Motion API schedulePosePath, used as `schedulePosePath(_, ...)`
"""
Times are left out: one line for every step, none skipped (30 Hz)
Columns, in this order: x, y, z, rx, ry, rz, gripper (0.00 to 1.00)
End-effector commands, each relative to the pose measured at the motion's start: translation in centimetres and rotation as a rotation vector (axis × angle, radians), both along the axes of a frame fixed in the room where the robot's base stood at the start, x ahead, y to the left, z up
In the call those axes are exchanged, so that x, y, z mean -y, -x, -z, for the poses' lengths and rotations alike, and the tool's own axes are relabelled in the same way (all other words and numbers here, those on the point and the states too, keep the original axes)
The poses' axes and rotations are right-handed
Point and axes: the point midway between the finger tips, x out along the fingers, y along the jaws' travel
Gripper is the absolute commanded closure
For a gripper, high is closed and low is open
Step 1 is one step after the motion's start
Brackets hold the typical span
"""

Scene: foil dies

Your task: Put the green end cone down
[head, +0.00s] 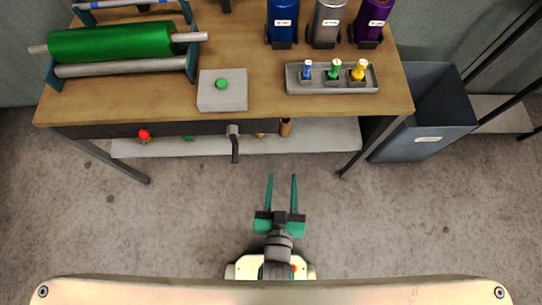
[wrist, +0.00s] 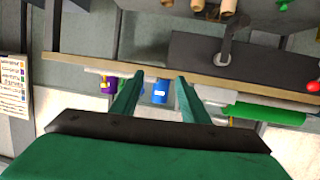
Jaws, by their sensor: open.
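My gripper (head: 282,177) is open and empty, over the floor in front of the bench. Its two green fingers also show in the wrist view (wrist: 153,80), with nothing between them. I cannot tell for sure which green thing is the end cone. A small green piece (head: 188,138) lies low under the bench's front edge, partly hidden; a green piece also shows at the top of the wrist view (wrist: 288,5). A green knob (head: 221,84) sits on a grey block (head: 208,100). A green-topped piece (head: 335,68) stands between a blue one (head: 307,69) and a yellow one (head: 359,70) in a grey tray (head: 300,87).
The wooden bench (head: 270,105) carries a green roll (head: 110,41) at left and blue, silver and purple containers (head: 328,22) at back. A crank (head: 234,145) juts from its front. A red piece (head: 144,134) is under the edge. A grey bin (head: 425,115) stands right. Floor in front is clear.

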Motion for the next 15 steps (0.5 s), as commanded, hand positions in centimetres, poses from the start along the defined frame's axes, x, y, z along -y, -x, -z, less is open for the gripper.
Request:
schedulePosePath(-0.6, 1.9, 0.1, -0.004, -0.001, -0.013, 0.59)
schedulePosePath(-0.9, 2.9, -0.1, 0.0, -0.002, -0.02, 0.59)
schedulePosePath(-1.4, 4.0, -0.3, 0.005, -0.003, -0.03, 0.59)
schedulePosePath(-1.6, 4.9, -0.5, 0.009, -0.003, -0.036, 0.59)
schedulePosePath(-1.9, 5.7, -0.7, 0.013, -0.005, -0.042, 0.59)
schedulePosePath(-2.2, 6.6, -1.0, 0.018, -0.006, -0.05, 0.59)
schedulePosePath(-2.3, 7.3, -1.3, 0.022, -0.006, -0.055, 0.59)
schedulePosePath(-2.5, 7.8, -1.5, 0.026, -0.006, -0.061, 0.59)
schedulePosePath(-2.7, 8.5, -1.8, 0.03, -0.007, -0.066, 0.59)
schedulePosePath(-2.8, 9.0, -1.9, 0.032, -0.008, -0.069, 0.59)
schedulePosePath(-2.9, 9.3, -2.1, 0.035, -0.008, -0.072, 0.59)
schedulePosePath(-3.0, 9.7, -2.3, 0.037, -0.009, -0.075, 0.59)
schedulePosePath(-3.1, 9.9, -2.4, 0.039, -0.009, -0.077, 0.59)
schedulePosePath(-3.1, 10.0, -2.5, 0.041, -0.009, -0.078, 0.59)
schedulePosePath(-3.1, 10.1, -2.6, 0.043, -0.01, -0.08, 0.59)
